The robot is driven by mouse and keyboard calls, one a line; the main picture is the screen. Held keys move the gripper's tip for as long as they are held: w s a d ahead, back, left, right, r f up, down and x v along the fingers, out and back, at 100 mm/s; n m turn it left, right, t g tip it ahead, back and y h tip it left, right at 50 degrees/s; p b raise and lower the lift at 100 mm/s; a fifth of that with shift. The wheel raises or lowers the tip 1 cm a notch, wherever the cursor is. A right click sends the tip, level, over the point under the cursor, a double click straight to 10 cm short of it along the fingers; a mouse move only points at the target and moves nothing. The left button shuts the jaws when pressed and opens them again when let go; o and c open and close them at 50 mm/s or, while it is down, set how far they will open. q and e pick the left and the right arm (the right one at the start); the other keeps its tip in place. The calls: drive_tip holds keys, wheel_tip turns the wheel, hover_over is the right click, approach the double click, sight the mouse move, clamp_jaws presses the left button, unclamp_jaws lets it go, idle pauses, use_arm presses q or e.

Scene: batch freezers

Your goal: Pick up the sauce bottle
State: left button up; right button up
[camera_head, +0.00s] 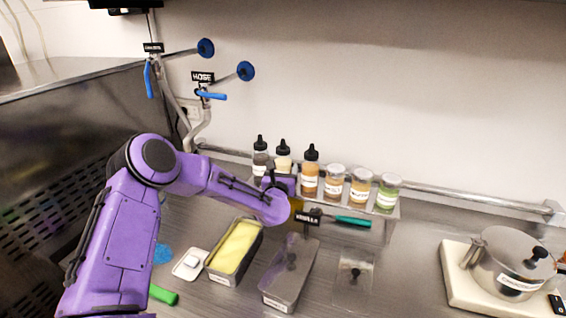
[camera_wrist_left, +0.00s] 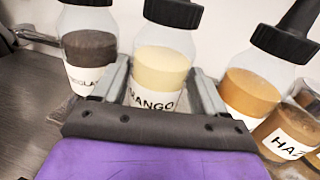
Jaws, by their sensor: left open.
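Three sauce bottles with black nozzle caps stand upright in a row on the back shelf. The dark brown one (camera_head: 261,163) is at left, the pale yellow mango one (camera_head: 283,161) in the middle, and the orange-brown one (camera_head: 310,174) at right. My left gripper (camera_head: 281,179) is at the mango bottle. In the left wrist view, its open fingers (camera_wrist_left: 163,78) lie on either side of the mango bottle (camera_wrist_left: 161,58), whose label is partly hidden. The dark bottle (camera_wrist_left: 90,48) and the orange-brown bottle (camera_wrist_left: 250,88) flank the fingers closely. I cannot tell whether the fingers touch any bottle.
Several lidded jars (camera_head: 361,188) continue the row to the right. A metal pot (camera_head: 508,268) stands on a white board at right.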

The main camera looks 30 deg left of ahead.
use_arm(q)
drive_tip(key=shift+w+a, duration=0.2)
drive_tip(key=shift+w, duration=0.2)
drive_tip(key=shift+w+a+f, duration=0.1)
drive_tip(key=shift+w, duration=0.05)
drive_tip(key=c, duration=0.7)
